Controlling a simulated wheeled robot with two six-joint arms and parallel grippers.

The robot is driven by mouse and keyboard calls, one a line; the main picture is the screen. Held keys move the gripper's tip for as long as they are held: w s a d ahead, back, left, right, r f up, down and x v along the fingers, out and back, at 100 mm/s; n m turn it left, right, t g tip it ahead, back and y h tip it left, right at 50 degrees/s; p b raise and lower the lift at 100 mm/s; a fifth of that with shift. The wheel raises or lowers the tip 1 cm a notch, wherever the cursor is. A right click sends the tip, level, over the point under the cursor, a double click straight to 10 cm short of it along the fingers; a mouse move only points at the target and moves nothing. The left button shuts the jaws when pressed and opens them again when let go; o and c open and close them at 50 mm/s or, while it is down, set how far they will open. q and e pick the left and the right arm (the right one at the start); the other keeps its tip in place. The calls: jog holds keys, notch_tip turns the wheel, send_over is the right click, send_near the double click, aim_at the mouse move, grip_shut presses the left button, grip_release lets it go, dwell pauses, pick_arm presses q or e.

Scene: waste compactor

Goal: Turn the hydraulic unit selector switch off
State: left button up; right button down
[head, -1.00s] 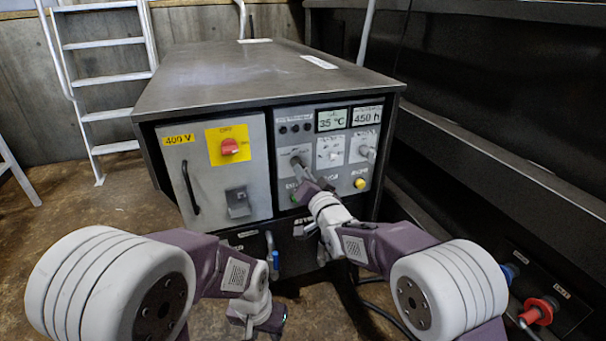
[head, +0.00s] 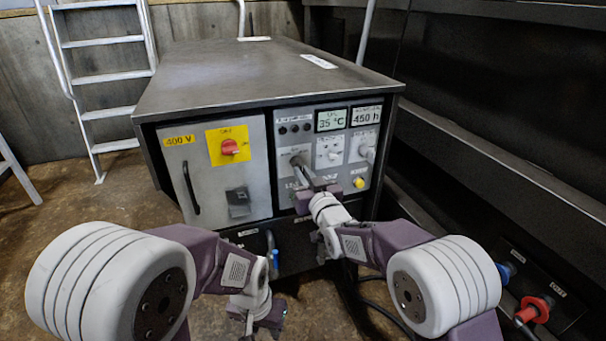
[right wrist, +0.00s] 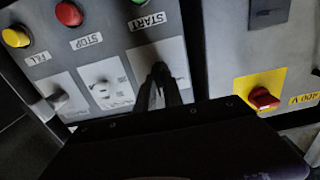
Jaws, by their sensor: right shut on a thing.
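The hydraulic unit's control panel (head: 313,139) carries a row of selector switches on pale plates. The leftmost selector switch (head: 294,154) has my right gripper (head: 300,166) at it, with the fingers reaching up to the plate. In the right wrist view, where the panel appears upside down, my right gripper's fingers (right wrist: 159,76) are closed together at this switch, beside the START label. The fingers hide most of the knob, so its angle cannot be read. My left gripper (head: 266,328) hangs low in front of the cabinet, and its jaws are too unclear to read.
The middle selector (head: 332,154) and right selector (head: 367,152) sit close beside. A red rotary switch (head: 230,147) is on the yellow plate to the left. A yellow button (head: 359,182) is below. Red (head: 534,309) and blue (head: 505,273) couplings stand at lower right. A dark wall flanks the right side.

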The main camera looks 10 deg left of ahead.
dwell(0.5)
jog(key=c, duration=1.5)
grip_release()
jog(key=shift+o, duration=0.2)
jog(key=v, duration=0.9)
jog(key=shift+d, duration=0.1)
